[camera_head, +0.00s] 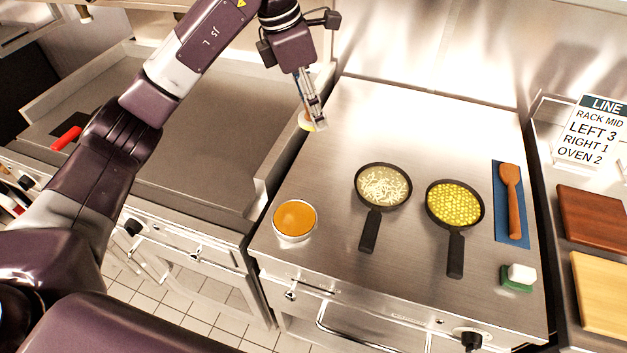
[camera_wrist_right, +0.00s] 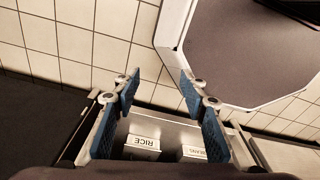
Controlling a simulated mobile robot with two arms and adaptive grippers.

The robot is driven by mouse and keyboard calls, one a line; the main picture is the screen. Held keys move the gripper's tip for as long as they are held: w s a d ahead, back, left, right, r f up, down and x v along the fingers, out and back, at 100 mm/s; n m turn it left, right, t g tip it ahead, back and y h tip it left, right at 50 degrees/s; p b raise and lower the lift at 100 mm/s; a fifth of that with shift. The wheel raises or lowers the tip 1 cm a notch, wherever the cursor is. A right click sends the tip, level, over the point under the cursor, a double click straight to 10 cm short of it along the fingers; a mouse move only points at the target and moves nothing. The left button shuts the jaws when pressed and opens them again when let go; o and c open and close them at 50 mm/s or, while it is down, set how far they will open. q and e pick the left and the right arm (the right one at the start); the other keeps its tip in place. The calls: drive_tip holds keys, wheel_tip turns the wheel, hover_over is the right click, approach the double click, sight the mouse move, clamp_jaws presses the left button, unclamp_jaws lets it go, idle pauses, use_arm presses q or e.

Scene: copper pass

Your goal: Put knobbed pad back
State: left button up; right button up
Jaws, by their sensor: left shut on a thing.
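My left gripper (camera_head: 317,112) is shut on a small pale, rounded thing (camera_head: 305,122) with a yellowish edge, held over the left side of the steel counter. It is too small and partly covered to tell whether it is the knobbed pad. A green pad with a white block on top (camera_head: 517,280) sits at the counter's front right, apart from both grippers. In the right wrist view my right gripper (camera_wrist_right: 158,112) is open, with nothing between its blue-padded fingers.
The counter (camera_head: 335,180) holds a bowl of orange contents (camera_head: 295,219), a pan of pale shreds (camera_head: 382,187), a pan of yellow pieces (camera_head: 454,205) and a wooden spatula (camera_head: 513,200) on a blue mat (camera_head: 499,225). A griddle (camera_head: 205,150) is left. RICE-labelled container (camera_wrist_right: 142,143) is below the right gripper.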

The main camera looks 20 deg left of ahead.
use_arm(q)
drive_tip(key=shift+w+r+n, duration=0.15)
drive_tip(key=shift+w+n, duration=0.15)
drive_tip(key=shift+n, duration=0.1)
drive_tip(key=shift+w+n, duration=0.15)
drive_tip(key=shift+n, duration=0.15)
drive_tip(key=p, duration=0.4)
hover_over(317, 182)
drive_tip(key=f, duration=1.5)
drive_tip(key=shift+s+a, duration=0.35)
wheel_tip(317, 182, down, 5)
drive_tip(key=shift+r+p, duration=0.1)
drive_tip(key=shift+p, duration=0.55)
use_arm(e)
drive_tip(key=r, duration=0.5)
drive_tip(key=shift+d+r, duration=0.2)
drive_tip(key=shift+d, duration=0.2)
drive_tip(key=shift+f, duration=0.1)
use_arm(q)
drive_tip(key=shift+f+b, duration=0.3)
drive_tip(key=o, duration=1)
drive_tip(key=shift+r, duration=0.1)
use_arm(e)
drive_tip(key=shift+d, duration=0.1)
